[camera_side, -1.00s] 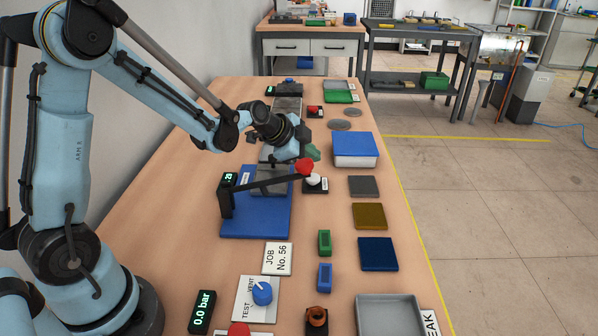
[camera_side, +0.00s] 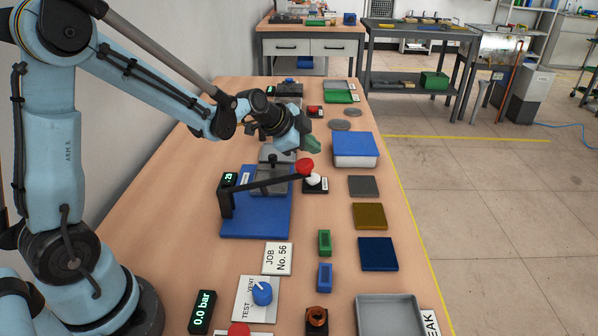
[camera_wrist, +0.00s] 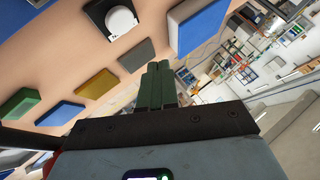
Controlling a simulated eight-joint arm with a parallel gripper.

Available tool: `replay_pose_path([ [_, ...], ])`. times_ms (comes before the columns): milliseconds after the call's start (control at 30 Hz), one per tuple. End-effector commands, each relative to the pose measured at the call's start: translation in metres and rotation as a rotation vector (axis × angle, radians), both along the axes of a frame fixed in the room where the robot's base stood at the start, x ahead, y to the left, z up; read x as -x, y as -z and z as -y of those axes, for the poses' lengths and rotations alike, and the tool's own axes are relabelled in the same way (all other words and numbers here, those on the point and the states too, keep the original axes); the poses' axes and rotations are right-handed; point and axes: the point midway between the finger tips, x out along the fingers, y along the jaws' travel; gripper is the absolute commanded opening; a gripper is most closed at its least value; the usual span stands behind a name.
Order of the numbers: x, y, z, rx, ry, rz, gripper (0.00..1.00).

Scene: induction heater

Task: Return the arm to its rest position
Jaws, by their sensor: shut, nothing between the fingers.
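My gripper (camera_side: 311,146) is raised above the workbench, past the press-like fixture with a blue base (camera_side: 240,222). Its green fingers are shut with nothing between them; they also show close together in the wrist view (camera_wrist: 158,84). The fixture's dark lever with a red knob (camera_side: 305,166) lies below and in front of the gripper in the side view. A white round button on a black base (camera_side: 314,182) stands just under the red knob; it also shows at the top of the wrist view (camera_wrist: 121,20).
A blue-topped box (camera_side: 354,148) stands right of the gripper. Grey (camera_side: 363,187), ochre (camera_side: 370,216) and dark blue (camera_side: 378,254) blocks line the right side. Green (camera_side: 325,242) and blue (camera_side: 325,277) small blocks, a job card (camera_side: 278,258) and a grey tray (camera_side: 362,318) are nearer.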

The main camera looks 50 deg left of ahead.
Motion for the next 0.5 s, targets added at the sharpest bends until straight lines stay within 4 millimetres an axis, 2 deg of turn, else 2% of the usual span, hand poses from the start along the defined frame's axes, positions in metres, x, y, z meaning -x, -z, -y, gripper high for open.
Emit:
replay_pose_path([
  [167, 0.02, -0.026, 0.014, 0.08, -0.101, -0.018, 0.0],
  [300, 0.047, -0.05, 0.027, 0.179, -0.229, -0.038, 0.0],
  [500, 0.094, -0.065, 0.041, 0.298, -0.388, -0.084, 0.0],
])
